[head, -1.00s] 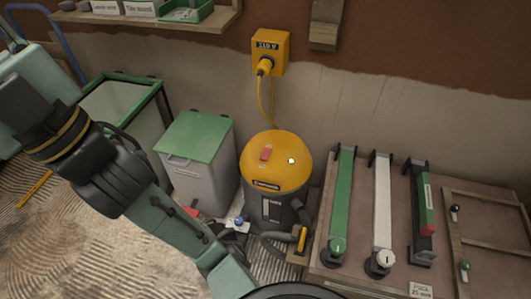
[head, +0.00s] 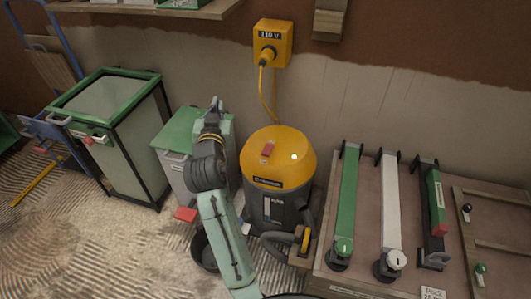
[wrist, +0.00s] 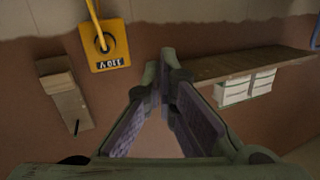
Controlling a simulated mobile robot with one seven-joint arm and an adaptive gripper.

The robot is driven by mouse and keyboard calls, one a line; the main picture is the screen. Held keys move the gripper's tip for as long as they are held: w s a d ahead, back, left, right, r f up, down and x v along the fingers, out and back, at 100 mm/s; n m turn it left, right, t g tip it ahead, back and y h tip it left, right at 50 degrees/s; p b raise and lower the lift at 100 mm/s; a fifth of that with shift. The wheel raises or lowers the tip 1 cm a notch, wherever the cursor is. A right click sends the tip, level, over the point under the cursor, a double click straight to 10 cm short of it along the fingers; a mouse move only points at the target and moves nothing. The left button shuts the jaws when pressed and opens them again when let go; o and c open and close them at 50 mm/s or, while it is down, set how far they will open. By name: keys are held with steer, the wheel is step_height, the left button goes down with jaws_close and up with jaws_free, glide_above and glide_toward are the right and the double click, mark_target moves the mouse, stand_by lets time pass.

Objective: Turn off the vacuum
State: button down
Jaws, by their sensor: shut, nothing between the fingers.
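The vacuum (head: 284,166) stands against the wall in the head view, with a yellow domed lid and a dark grey body. A red switch (head: 267,149) sits on top of its lid, and a small pale-green light (head: 294,156) glows to the right of it. My gripper (head: 215,104) is raised above the green-lidded bin, to the left of the vacuum and apart from it. In the wrist view my gripper's fingers (wrist: 166,76) meet at the tips with nothing between them. The vacuum is not in the wrist view.
A yellow 110 V socket box (head: 272,44) with a plugged-in yellow cable is on the wall above the vacuum. A green-lidded bin (head: 176,134) stands left of it, and a low table (head: 358,287) with levers at right. A shelf (wrist: 243,65) shows in the wrist view.

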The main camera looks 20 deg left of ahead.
steer(key=w+d+f+m+g+h+b, duration=0.1)
steer(key=d+f+h, duration=0.4)
steer(key=d+f, duration=0.5)
step_height(320, 180, down, 5)
steer(key=shift+w+r+m+g+h, duration=0.1)
steer(key=shift+w+m+g+h, duration=0.2)
steer(key=shift+w+m+g, duration=0.45)
steer(key=shift+s+d, duration=0.1)
steer(key=shift+s, duration=0.05)
steer(key=p, duration=0.1)
glide_above(265, 154)
step_height(265, 154, down, 4)
steer(key=shift+d+r, duration=0.1)
steer(key=shift+r, duration=0.15)
step_height(265, 154, down, 3)
steer(key=shift+r+p, duration=0.15)
steer(key=shift+p, duration=0.2)
steer(key=shift+f, duration=0.8)
